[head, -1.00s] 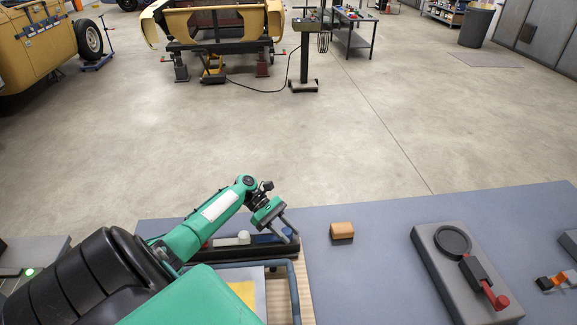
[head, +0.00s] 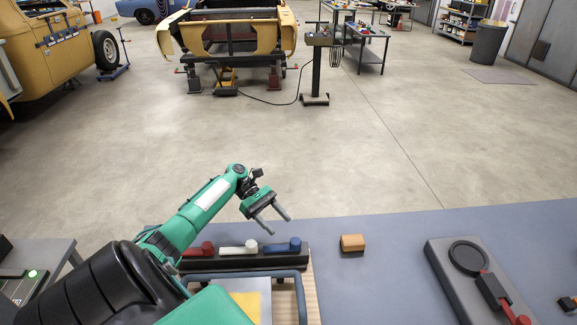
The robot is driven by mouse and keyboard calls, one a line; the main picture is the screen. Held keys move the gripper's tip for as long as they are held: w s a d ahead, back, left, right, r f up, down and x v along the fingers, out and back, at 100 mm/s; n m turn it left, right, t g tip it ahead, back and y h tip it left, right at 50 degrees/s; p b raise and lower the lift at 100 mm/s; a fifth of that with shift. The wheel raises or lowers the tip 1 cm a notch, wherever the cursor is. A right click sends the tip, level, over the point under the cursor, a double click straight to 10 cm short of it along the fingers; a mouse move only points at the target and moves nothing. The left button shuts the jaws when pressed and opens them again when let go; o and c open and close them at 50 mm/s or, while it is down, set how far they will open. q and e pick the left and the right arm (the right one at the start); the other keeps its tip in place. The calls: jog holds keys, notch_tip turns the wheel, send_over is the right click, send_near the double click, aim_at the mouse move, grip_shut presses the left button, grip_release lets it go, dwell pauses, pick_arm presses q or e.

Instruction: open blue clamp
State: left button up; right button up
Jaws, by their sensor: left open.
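The blue clamp (head: 284,247) is at the right end of a dark bar (head: 225,264) on the table. Its lever lies low along the bar, with the raised knob at its right. A white clamp (head: 240,249) and a red clamp (head: 200,250) sit to its left on the same bar. My left gripper (head: 281,226) is open and empty. Its two fingers point down and right, just above and behind the blue clamp in the picture, seemingly clear of it. My right gripper is not in view.
An orange-brown block (head: 352,243) lies right of the bar. A grey plate (head: 450,265) with a black ring and a red-handled lever is further right. A blue-grey tube frame (head: 298,290) and a yellow patch (head: 247,305) are in front of the bar. Table between block and plate is clear.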

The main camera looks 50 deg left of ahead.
pick_arm(q)
jog(key=b+v, duration=0.1)
jog(key=v, duration=0.4)
dwell(0.6)
